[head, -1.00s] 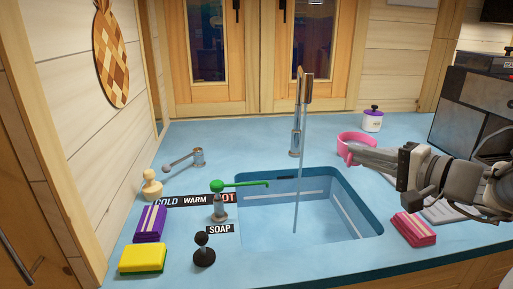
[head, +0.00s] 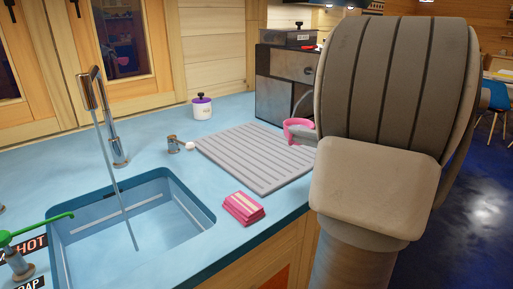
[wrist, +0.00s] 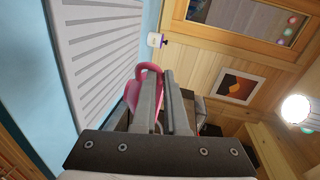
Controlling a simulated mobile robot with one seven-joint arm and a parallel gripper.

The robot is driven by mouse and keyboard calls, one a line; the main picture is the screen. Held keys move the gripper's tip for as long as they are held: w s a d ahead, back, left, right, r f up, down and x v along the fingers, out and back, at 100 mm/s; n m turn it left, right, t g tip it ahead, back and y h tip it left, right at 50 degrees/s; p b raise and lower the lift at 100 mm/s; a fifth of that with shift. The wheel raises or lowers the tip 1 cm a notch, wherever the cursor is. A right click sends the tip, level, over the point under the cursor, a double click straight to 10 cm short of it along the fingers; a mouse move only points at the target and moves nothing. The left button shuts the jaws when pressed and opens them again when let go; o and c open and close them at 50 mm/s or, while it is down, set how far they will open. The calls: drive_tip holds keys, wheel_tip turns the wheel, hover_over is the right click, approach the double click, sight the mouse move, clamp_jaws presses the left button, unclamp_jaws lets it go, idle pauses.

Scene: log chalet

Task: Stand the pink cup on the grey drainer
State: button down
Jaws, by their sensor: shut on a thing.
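The pink cup (head: 297,124) is by the right end of the grey drainer (head: 250,160) in the head view. My gripper (head: 300,133) is at the cup, mostly hidden behind my own arm. In the wrist view, my gripper's fingers (wrist: 162,85) are shut on the pink cup (wrist: 131,92), whose curved pink rim or handle shows at their tips. The grey drainer (wrist: 98,55) fills the left of that view, beside the cup. I cannot tell whether the cup's base touches the drainer.
The drainer's ribbed top looks bare. A pink sponge (head: 243,208) lies in front of it, left of my arm. A white jar with a purple lid (head: 202,107) stands behind. The sink (head: 135,225) is at the left, a dark machine (head: 283,85) behind the cup.

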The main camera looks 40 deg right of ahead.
drive_tip(key=w+a+f, duration=0.1)
drive_tip(key=w+f, duration=0.1)
drive_tip(key=w, duration=0.1)
drive_tip(key=w+a+f+b, duration=0.1)
drive_tip(key=w+f, duration=0.1)
drive_tip(key=w, duration=0.2)
drive_tip(key=w+a+f+b, duration=0.1)
drive_tip(key=w+f, duration=0.2)
drive_tip(key=w, duration=0.1)
drive_tip(key=shift+f+b, duration=0.5)
drive_tip(key=shift+f, duration=1.5)
drive_tip(key=shift+f+b, duration=0.2)
drive_tip(key=shift+b, duration=0.1)
drive_tip(key=c, duration=1)
unclamp_jaws()
drive_tip(key=shift+o, duration=0.2)
drive_tip(key=shift+r+p, duration=0.2)
drive_tip(key=shift+p, duration=0.15)
drive_tip(key=s, duration=0.4)
drive_tip(key=s+r, duration=0.1)
drive_tip(key=s, duration=0.3)
drive_tip(key=s+r+p, duration=0.1)
drive_tip(key=s, duration=0.3)
drive_tip(key=shift+d, duration=0.3)
